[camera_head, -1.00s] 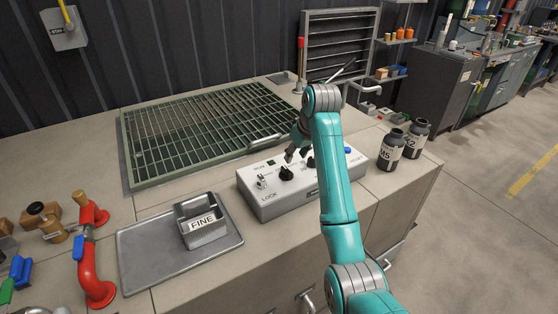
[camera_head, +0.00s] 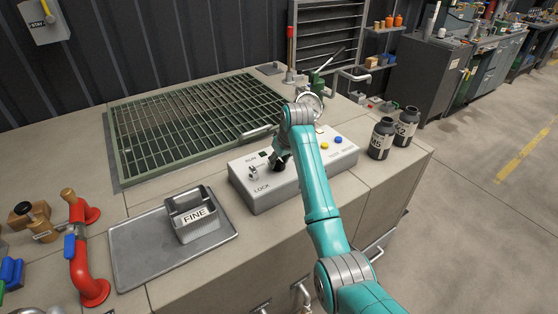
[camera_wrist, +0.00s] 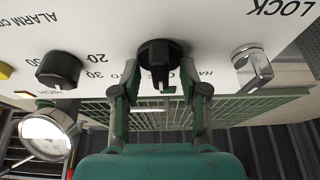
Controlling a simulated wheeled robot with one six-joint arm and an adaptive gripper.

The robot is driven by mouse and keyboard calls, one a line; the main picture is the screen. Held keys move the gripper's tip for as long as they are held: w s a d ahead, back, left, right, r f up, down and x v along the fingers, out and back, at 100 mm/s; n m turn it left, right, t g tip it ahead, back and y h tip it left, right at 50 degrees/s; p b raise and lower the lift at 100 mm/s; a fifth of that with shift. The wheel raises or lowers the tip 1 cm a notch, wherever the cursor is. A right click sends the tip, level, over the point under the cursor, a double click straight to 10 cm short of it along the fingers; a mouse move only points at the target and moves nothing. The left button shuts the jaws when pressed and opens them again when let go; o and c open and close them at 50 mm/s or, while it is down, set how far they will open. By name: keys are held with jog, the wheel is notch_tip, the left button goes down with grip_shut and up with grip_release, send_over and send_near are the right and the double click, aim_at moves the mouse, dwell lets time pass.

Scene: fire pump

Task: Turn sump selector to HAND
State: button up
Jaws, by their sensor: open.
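The white control box (camera_head: 262,196) stands on the bench, right of the FINE tray. In the wrist view, which shows the panel upside down, a black selector knob (camera_wrist: 159,52) with a pale pointer mark sits between the fingertips of my gripper (camera_wrist: 159,80). The fingers are open, one on each side of the knob; I cannot tell if they touch it. A label beginning "HA" is partly hidden by the right finger. In the head view my gripper (camera_head: 281,158) covers most of the knob.
A silver lock lever (camera_wrist: 252,68) sits beside the selector, and a second black knob (camera_wrist: 59,70) is on its other side. A gauge (camera_wrist: 45,135) and a green grate (camera_head: 190,125) are behind.

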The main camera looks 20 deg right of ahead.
grip_shut()
dwell(0.4)
jog(key=n+y, duration=0.1)
jog(key=n, duration=0.2)
jog(key=n+g, duration=0.1)
jog(key=n, duration=0.1)
jog(key=shift+d+n+y, duration=0.1)
jog(key=shift+n+y, duration=0.3)
jog(key=n+g, duration=0.1)
jog(key=n, duration=0.2)
jog(key=n+g+y, duration=0.1)
jog(key=n, duration=0.1)
jog(key=shift+w+n, duration=0.15)
jog(key=shift+n, duration=0.55)
